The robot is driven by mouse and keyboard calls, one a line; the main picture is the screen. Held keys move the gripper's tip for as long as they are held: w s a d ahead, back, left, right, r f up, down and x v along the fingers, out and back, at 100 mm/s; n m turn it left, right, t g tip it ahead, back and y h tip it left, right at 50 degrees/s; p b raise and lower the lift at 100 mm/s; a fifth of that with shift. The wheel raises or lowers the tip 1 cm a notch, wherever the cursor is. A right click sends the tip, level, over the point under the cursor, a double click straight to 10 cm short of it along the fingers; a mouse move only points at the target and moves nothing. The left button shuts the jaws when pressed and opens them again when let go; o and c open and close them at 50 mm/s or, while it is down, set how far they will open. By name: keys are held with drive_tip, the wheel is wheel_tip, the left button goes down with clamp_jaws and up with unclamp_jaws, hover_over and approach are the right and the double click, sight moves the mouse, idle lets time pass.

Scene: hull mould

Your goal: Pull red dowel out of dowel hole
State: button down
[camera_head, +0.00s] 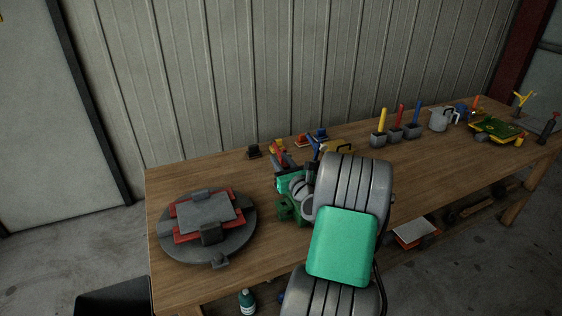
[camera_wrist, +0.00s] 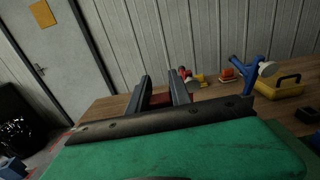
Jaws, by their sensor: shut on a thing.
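My gripper (camera_wrist: 161,92) is at the end of my arm, over the middle of the workbench. Its two dark fingers are shut on a dark red piece (camera_wrist: 165,99), which I take for the red dowel. Only a small part of it shows between the fingers. In the head view my own wrist and arm cover much of this spot. The dowel hole is hidden, so I cannot tell whether the dowel is still in it.
A round grey mould with red parts (camera_head: 207,226) lies at the bench's left end. Yellow, red (camera_head: 400,114) and blue sticks stand in grey blocks at the back right. A blue clamp (camera_wrist: 241,76) and a yellow case (camera_wrist: 281,86) lie right of my gripper.

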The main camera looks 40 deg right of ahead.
wheel_tip(320, 180, up, 3)
drive_tip(key=p, duration=0.3)
drive_tip(key=shift+f, duration=0.1)
